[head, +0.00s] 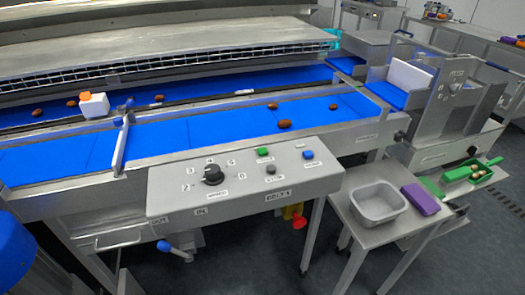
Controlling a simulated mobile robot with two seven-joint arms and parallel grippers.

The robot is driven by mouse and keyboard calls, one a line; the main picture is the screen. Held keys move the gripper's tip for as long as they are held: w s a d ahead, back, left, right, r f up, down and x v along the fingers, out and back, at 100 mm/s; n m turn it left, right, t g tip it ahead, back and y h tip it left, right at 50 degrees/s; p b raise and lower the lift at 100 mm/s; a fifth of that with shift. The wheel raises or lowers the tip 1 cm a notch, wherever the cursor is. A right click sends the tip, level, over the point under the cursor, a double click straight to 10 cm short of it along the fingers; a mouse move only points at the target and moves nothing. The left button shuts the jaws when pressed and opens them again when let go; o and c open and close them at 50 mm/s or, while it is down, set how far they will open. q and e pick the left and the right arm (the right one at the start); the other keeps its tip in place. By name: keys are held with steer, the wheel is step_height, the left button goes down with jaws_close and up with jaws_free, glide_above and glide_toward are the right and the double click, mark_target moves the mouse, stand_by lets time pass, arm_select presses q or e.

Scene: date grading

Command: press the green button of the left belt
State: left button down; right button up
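A grey control panel (240,195) is fixed to the front of the blue conveyor. A small green button (263,152) sits near its top middle, with nothing touching it. A blue button (308,155) is to its right, and a dark grey button (271,168) is just below. A black rotary knob (213,175) ringed by numbers is on the panel's left part. The front blue belt (190,134) runs behind the panel. Neither of my grippers shows in this view.
Several brown dates (285,124) lie on the blue belts. A white block with an orange top (94,104) stands on the left. A side table (370,235) at right holds a grey tub (378,203) and a purple case (420,199). A red item (299,221) hangs below the panel.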

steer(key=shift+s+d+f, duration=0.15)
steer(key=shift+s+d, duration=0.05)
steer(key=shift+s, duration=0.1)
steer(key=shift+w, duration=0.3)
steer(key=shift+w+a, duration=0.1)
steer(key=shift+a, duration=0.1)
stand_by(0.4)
